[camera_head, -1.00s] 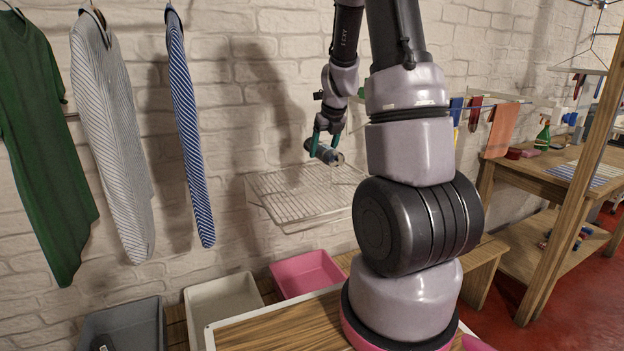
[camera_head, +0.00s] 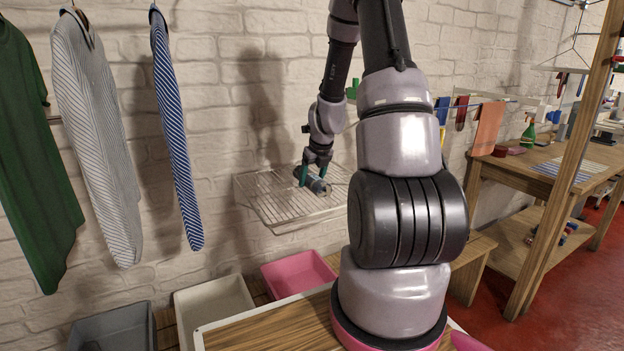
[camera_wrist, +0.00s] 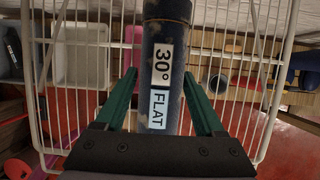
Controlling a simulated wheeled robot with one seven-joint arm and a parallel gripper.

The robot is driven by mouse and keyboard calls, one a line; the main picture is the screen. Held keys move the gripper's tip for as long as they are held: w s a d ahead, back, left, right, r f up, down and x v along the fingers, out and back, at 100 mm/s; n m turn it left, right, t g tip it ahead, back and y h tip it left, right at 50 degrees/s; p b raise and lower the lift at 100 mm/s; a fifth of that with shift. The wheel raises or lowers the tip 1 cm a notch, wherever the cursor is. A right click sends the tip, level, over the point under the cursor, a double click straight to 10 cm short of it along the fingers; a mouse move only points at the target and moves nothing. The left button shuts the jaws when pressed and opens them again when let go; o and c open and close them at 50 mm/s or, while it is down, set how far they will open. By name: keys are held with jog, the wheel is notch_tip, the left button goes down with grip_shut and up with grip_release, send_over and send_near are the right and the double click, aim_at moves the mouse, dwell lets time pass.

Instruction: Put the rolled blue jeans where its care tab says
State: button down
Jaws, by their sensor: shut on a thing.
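My gripper (camera_head: 314,178) is shut on the rolled blue jeans (camera_head: 319,186), low over the wire rack (camera_head: 262,202) on the wall. I cannot tell whether the roll touches the wires. In the wrist view the dark blue roll (camera_wrist: 166,32) lies between the green fingers (camera_wrist: 160,78), with the rack's white wires (camera_wrist: 282,62) behind it. The care tab (camera_wrist: 161,88) faces the camera and reads "30°" and "FLAT".
Below the rack stand a grey bin (camera_head: 112,329), a white bin (camera_head: 213,306) and a pink bin (camera_head: 298,273). Shirts (camera_head: 95,140) hang at the left. A line holds small cloths (camera_head: 488,128) above a wooden bench (camera_head: 555,166) at the right. Most of the rack is bare.

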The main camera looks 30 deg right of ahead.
jog(key=shift+f, duration=0.1)
grip_release()
